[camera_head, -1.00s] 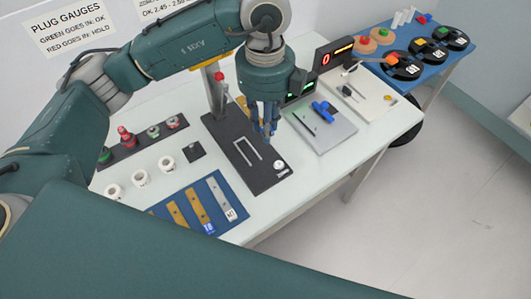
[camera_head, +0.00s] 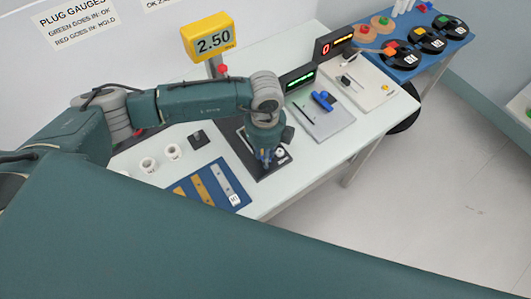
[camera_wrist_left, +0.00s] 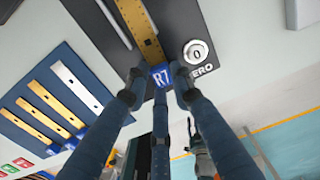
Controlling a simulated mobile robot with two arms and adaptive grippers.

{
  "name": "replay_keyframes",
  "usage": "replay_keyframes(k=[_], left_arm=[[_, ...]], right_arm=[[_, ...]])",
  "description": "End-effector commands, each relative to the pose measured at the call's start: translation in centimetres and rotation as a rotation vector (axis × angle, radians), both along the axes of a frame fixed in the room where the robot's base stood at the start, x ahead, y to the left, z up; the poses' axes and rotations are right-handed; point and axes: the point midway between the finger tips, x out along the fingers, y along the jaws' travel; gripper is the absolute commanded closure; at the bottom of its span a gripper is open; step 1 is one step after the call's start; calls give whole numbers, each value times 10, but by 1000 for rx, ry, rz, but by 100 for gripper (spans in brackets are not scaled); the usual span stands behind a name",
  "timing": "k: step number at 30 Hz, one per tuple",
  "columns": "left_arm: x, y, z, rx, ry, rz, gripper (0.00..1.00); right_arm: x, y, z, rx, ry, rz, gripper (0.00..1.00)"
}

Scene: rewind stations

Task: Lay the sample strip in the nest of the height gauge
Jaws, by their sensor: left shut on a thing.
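The sample strip (camera_wrist_left: 146,35), gold with a blue R7 label, shows in the left wrist view. My left gripper (camera_wrist_left: 158,82) is shut on its labelled end. The strip lines up between the pale rails of the nest (camera_wrist_left: 116,22) on the height gauge's black base (camera_wrist_left: 85,18); I cannot tell whether it touches the bottom. In the head view my left gripper (camera_head: 266,158) is low over the front part of the black base (camera_head: 236,140) and hides the strip and most of the nest. The yellow gauge display (camera_head: 208,38) reads 2.50. My right gripper is out of view.
A round ZERO button (camera_wrist_left: 196,51) is close right of the gripper. A blue mat (camera_head: 236,204) with gold and silver strips lies to the left. A grey plate (camera_head: 322,130) with a blue tool lies to the right.

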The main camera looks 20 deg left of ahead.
Motion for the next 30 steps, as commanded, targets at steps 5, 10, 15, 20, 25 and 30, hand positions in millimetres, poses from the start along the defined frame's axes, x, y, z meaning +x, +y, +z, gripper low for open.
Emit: replay_keyframes(k=[5,10,15,20,25,30], left_arm=[[-1,-1,-5,-2,2,-2,100],[-2,-1,-5,-2,4,-2,70],[-1,-1,-4,-2,1,-2,70],[0,-1,1,-2,-1,-1,70],[2,-1,27,-4,-6,-3,70],[2,-1,64,-3,-6,-3,70]], right_arm=[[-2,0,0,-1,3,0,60],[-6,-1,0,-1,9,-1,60],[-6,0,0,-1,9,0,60],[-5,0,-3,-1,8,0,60],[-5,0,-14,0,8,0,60],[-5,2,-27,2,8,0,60]])
